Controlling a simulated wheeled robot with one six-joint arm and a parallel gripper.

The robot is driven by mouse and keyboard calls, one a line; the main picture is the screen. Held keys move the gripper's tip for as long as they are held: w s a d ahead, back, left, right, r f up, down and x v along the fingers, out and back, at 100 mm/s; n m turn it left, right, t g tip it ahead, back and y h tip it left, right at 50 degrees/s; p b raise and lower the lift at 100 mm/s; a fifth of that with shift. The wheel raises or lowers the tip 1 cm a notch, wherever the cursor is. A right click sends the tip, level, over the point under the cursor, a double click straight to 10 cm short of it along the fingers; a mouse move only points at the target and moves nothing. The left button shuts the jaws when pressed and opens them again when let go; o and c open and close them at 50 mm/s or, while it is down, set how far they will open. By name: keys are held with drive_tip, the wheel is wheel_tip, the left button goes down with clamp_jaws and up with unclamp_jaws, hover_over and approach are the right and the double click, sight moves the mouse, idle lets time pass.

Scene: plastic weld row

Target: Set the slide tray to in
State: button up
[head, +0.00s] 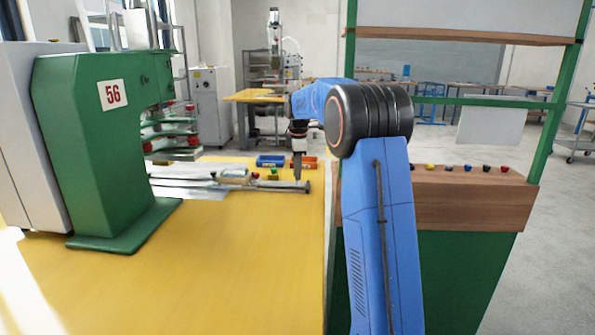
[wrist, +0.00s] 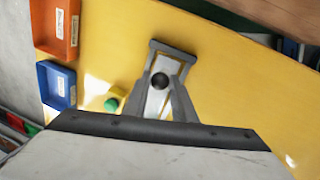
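The slide tray seems to be the pale flat plate (head: 205,193) lying on the yellow table beside the green machine (head: 105,140). A grey bar (head: 270,185) runs from it to the right, with a short crosspiece at its end. My gripper (head: 298,178) points down at that end of the bar. Whether the fingers touch the knob is not clear.
Blue (head: 270,161) and orange (head: 304,163) bins stand at the table's far end. A small yellow block with a green button (wrist: 112,104) sits near the gripper. A wooden bench (head: 460,200) flanks the table on the right. The near yellow tabletop (head: 210,290) is clear.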

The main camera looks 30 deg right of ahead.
clamp_jaws()
drive_tip(key=w+a, duration=0.3)
drive_tip(key=a, duration=0.1)
drive_tip(key=w+a, duration=0.3)
drive_tip(key=a, duration=0.2)
drive_tip(key=w+a, duration=0.3)
drive_tip(key=a, duration=0.2)
drive_tip(key=shift+w+a, duration=0.2)
drive_tip(key=shift+w, duration=0.15)
drive_tip(key=o, duration=0.8)
unclamp_jaws()
drive_tip(key=s+a+r, duration=0.1)
drive_tip(key=s+r, duration=0.2)
drive_tip(key=r, duration=1.4)
drive_tip(key=shift+a, duration=0.15)
